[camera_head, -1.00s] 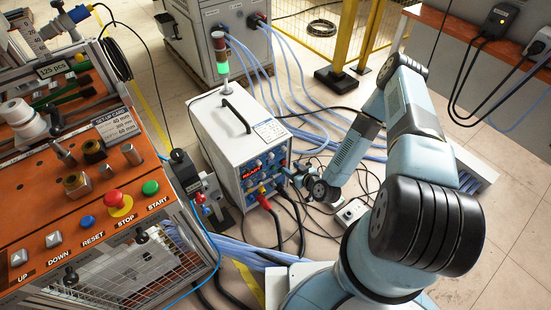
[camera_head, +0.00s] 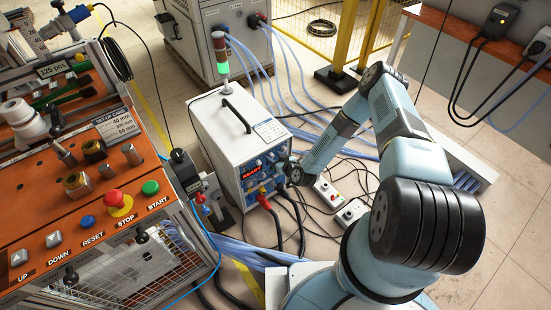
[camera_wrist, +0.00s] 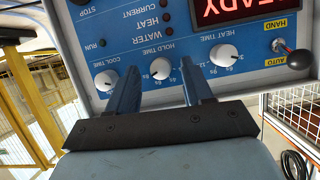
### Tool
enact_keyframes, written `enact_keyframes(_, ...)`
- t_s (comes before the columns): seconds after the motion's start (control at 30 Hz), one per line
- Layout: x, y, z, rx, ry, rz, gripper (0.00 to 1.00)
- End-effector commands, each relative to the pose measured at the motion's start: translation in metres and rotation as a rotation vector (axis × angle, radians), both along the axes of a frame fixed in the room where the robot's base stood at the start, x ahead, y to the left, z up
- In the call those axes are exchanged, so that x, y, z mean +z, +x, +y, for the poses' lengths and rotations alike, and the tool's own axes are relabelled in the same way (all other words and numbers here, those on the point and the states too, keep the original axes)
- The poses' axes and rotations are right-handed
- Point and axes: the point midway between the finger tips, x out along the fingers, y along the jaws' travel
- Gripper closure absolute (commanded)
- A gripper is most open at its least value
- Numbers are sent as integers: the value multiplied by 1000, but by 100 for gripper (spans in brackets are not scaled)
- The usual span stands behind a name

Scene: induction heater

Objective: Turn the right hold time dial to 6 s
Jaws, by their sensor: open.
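The induction heater (camera_head: 236,135) is a white box with a blue control panel, its red display lit. In the wrist view, the panel (camera_wrist: 180,30) appears upside down. The white hold time dial (camera_wrist: 160,69) sits between the fingers of my gripper (camera_wrist: 162,70), which is open with one finger on each side. I cannot tell whether the fingers touch the dial. Its exact setting is too small to read surely. In the head view, my wrist is close to the panel's right side and the fingertips are hidden.
The cool time dial (camera_wrist: 106,78) is just left of my gripper, and the heat time dial (camera_wrist: 223,55) just right. A toggle switch (camera_wrist: 296,57) sticks out farther right. Black cables (camera_head: 293,215) hang from the heater front. Small control boxes (camera_head: 327,191) lie on the floor.

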Motion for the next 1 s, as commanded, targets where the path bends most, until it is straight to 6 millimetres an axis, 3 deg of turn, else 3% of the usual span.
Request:
enact_keyframes(0.37, -2, 4, 3, 0, 1, -1, 49)
enact_keyframes(0.9, -2, 4, 2, -2, -1, -2, 100)
enact_keyframes(1.0, -2, 5, -2, -2, -1, -2, 100)
